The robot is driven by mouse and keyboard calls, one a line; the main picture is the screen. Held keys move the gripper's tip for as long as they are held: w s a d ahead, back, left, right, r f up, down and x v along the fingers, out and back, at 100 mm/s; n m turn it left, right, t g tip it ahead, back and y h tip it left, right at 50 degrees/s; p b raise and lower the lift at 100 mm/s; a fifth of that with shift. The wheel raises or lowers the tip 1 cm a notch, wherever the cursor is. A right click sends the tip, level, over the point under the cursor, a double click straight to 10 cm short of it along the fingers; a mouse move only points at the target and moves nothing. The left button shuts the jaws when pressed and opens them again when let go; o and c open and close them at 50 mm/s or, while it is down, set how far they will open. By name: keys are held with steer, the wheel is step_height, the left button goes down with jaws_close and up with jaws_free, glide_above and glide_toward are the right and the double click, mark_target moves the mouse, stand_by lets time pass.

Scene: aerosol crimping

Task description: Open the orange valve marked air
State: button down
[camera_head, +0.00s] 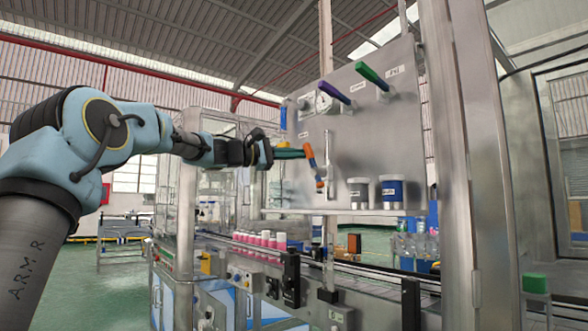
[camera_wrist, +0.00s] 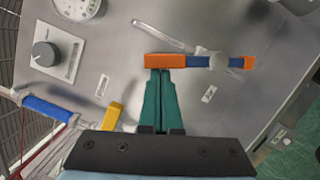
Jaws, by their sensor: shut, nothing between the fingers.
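The valve's orange handle (camera_head: 310,153) with a blue middle is on the upright grey panel, near vertical and slightly tilted in the head view. In the wrist view the handle (camera_wrist: 165,61) lies across the picture, with an orange block at each end and a metal fitting at the blue part. A small label (camera_wrist: 209,94) is beside it, too small to read. My gripper (camera_head: 303,153) has green fingers, shut and empty. In the wrist view its fingertips (camera_wrist: 164,72) are right at the edge of the left orange block; I cannot tell whether they touch.
The panel (camera_head: 400,130) also carries a purple handle (camera_head: 334,92) and a green handle (camera_head: 372,75) above, and a knob (camera_wrist: 45,53). A yellow part (camera_wrist: 114,115) is near my fingers. A vertical pipe is behind the valve.

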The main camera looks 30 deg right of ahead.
steer(key=shift+s+d+r+m+y+b, duration=0.15)
steer(key=shift+s+r+m+b, duration=0.2)
steer(key=shift+m, duration=0.4)
steer(key=shift+s+r+m+y+b, duration=0.15)
steer(key=shift+s+m+y+b, duration=0.2)
steer(key=shift+m, duration=0.35)
steer(key=shift+s+d+r+m+b, duration=0.1)
steer(key=shift+s+r+m+b, duration=0.15)
steer(key=shift+s+m, duration=0.35)
steer(key=shift+m, duration=0.25)
steer(key=shift+w, duration=0.15)
